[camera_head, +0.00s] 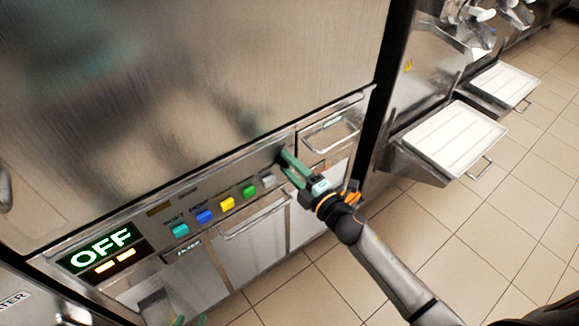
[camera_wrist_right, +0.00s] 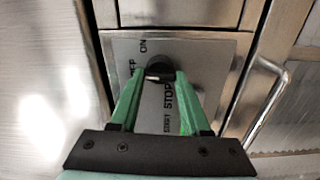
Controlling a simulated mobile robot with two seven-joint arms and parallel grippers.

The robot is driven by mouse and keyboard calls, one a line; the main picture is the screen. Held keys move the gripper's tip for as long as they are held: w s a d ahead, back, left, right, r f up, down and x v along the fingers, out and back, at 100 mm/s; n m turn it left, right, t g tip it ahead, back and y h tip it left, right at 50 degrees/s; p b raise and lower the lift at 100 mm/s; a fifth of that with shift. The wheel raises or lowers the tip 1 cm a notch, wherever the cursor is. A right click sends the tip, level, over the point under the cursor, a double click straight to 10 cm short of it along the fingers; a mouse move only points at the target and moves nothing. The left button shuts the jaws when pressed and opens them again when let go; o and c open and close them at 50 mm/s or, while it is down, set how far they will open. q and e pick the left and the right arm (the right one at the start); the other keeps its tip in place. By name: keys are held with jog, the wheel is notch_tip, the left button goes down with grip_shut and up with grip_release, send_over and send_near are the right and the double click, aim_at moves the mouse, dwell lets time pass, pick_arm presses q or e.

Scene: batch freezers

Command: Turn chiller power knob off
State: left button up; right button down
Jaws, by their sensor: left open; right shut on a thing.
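The black power knob (camera_wrist_right: 159,71) shows in the right wrist view on a grey plate with ON, STOP and START lettering. My right gripper (camera_wrist_right: 153,78) has its green fingers closed in on the knob, one on each side. In the head view my right gripper (camera_head: 284,161) reaches the right end of the chiller's control panel (camera_head: 151,212) and hides the knob. The display (camera_head: 101,249) at the panel's left end reads OFF in lit letters. Only the green fingertips of my left gripper (camera_head: 189,321) show at the bottom edge, apart and empty.
Coloured buttons, including a yellow one (camera_head: 227,204), line the panel left of the knob. A drawer handle (camera_head: 330,136) is close to the right of my right gripper. White trays (camera_head: 455,140) jut out at the right. The tiled floor (camera_head: 480,235) is clear.

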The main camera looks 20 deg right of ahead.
pick_arm(q)
jog(key=shift+d, duration=0.2)
pick_arm(e)
jog(key=shift+n, duration=0.6)
pick_arm(q)
jog(key=shift+f, duration=0.15)
pick_arm(e)
jog(key=shift+c, duration=2)
grip_release()
jog(key=shift+s, duration=0.1)
pick_arm(q)
jog(key=shift+d+f+b, duration=0.1)
jog(key=shift+d+b, duration=0.1)
jog(key=shift+b, duration=0.15)
pick_arm(e)
jog(key=v, duration=1.2)
jog(key=shift+s, duration=0.15)
jog(key=shift+d, duration=0.1)
